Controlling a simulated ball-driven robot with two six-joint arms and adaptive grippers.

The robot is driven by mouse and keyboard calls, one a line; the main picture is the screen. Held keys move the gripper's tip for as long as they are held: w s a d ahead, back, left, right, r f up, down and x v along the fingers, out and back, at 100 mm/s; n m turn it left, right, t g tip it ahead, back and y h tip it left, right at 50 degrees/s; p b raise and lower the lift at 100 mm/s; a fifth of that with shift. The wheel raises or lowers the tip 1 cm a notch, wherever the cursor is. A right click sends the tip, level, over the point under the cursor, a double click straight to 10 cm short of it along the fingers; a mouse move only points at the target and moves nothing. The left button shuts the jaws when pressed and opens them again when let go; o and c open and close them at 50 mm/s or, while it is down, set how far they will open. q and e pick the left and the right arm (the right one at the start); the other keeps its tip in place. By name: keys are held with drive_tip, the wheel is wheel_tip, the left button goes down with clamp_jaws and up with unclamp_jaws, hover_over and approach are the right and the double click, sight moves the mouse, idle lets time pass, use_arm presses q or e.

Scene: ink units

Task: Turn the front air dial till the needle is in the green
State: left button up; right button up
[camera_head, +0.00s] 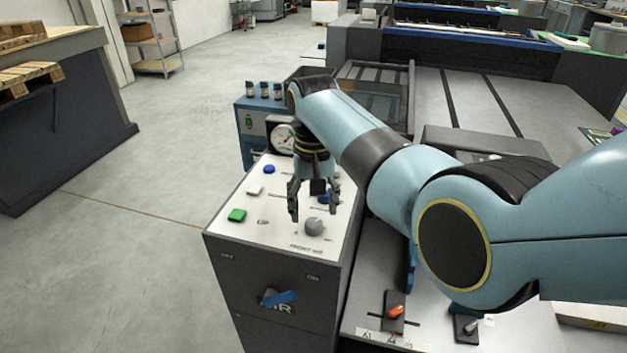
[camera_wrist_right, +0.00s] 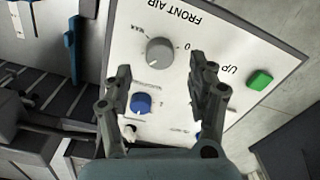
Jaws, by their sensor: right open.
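The front air dial (camera_head: 314,226) is a grey knob near the front edge of the white panel top, by printed lettering. In the right wrist view the dial (camera_wrist_right: 160,52) shows beyond the fingertips, with "FRONT AIR", "0" and "MAX" printed around it. My right gripper (camera_head: 312,212) points down over the panel, open and empty. In the wrist view its fingers (camera_wrist_right: 163,75) stand apart, either side of the dial's line, not visibly touching it. A round white gauge (camera_head: 283,138) stands behind the panel, partly hidden by my arm; its needle is too small to read. My left gripper is out of view.
On the panel (camera_head: 262,212) are a green button (camera_head: 237,215), a white button (camera_head: 254,190) and blue knobs (camera_head: 268,169). Orange-tipped (camera_head: 397,311) and silver switches sit at lower right. Open floor lies left.

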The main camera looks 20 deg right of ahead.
sight(313, 222)
wheel_tip(313, 222, up, 8)
idle(2.1)
